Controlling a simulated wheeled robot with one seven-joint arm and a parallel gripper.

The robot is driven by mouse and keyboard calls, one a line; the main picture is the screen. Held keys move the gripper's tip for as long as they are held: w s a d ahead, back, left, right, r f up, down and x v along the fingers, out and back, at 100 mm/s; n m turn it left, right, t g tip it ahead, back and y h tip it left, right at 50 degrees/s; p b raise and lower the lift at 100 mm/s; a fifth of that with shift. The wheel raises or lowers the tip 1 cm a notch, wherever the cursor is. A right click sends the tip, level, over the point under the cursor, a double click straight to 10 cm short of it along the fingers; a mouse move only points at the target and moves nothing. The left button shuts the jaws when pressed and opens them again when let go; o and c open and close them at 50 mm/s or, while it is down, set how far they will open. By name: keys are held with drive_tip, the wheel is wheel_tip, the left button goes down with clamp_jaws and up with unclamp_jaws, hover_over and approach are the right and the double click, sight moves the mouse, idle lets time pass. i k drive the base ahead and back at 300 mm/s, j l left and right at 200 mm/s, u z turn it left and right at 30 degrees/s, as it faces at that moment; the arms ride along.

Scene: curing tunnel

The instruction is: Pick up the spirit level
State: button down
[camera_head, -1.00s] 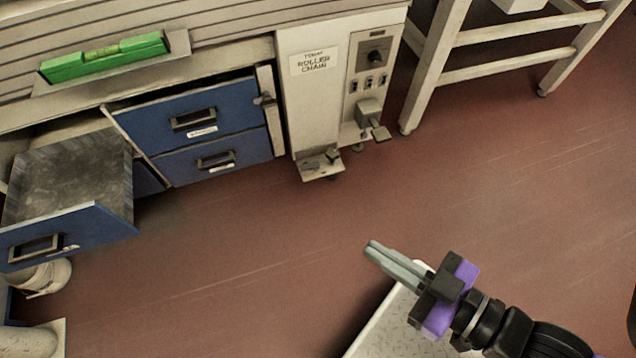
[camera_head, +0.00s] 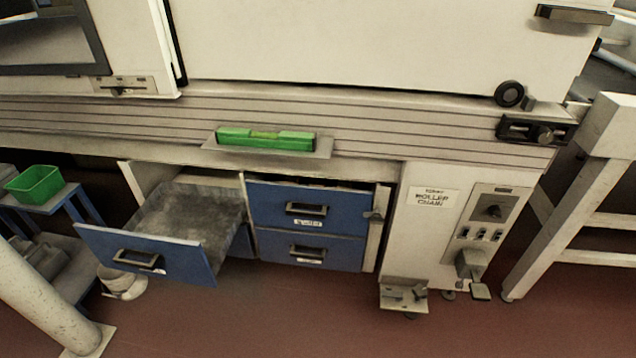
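The spirit level is a green bar (camera_head: 265,139) with a paler middle. It lies lengthwise on a small grey ledge (camera_head: 322,149) at the front of the slatted bench face, above the blue drawers. Nothing covers it. My gripper is outside the head view now, so its state and its distance from the level do not show.
An open blue drawer (camera_head: 150,252) juts out at lower left, below the level. Closed blue drawers (camera_head: 308,211) sit beside it. A control cabinet (camera_head: 432,225) stands to the right. A pale post (camera_head: 45,300) and a green bin (camera_head: 35,184) are at left. Red floor lies in front.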

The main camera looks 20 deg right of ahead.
sight(307, 142)
drive_tip(key=i+l+u, duration=0.15)
drive_tip(key=i+l, duration=0.6)
